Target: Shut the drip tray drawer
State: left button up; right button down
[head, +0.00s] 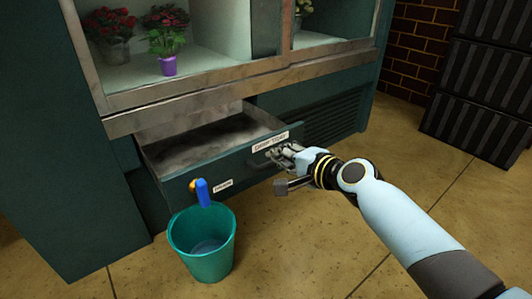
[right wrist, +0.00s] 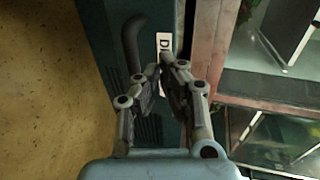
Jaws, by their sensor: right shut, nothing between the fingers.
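The drip tray drawer (head: 195,168) is pulled out of the teal cabinet, and its grey inside shows. Its front carries a white label (head: 271,142) and a dark handle (head: 257,164). My right gripper (head: 277,153) is shut and empty at the right part of the drawer front, close by the handle. In the right wrist view the fingertips (right wrist: 168,70) lie over the drawer front beside the dark curved handle (right wrist: 131,42) and the label (right wrist: 163,48). I cannot tell if they touch the front. My left gripper is not in view.
A teal bucket (head: 203,246) stands on the floor below a blue drain tap (head: 202,192), in front of the cabinet. Potted flowers (head: 166,40) stand in the case above. Dark ribbed crates (head: 476,125) stand at the right. The floor between is clear.

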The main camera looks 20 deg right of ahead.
aim_at(259, 145)
jog(key=x, duration=0.1)
jog(key=b+x, duration=0.1)
jog(key=x, duration=0.2)
jog(key=shift+w+a+r, duration=0.15)
jog(key=shift+w+r, duration=0.15)
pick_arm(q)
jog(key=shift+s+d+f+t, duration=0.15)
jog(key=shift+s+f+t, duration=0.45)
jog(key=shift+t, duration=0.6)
pick_arm(e)
jog(key=shift+w+a+r, duration=0.1)
jog(key=shift+w, duration=0.2)
jog(key=shift+w, duration=0.1)
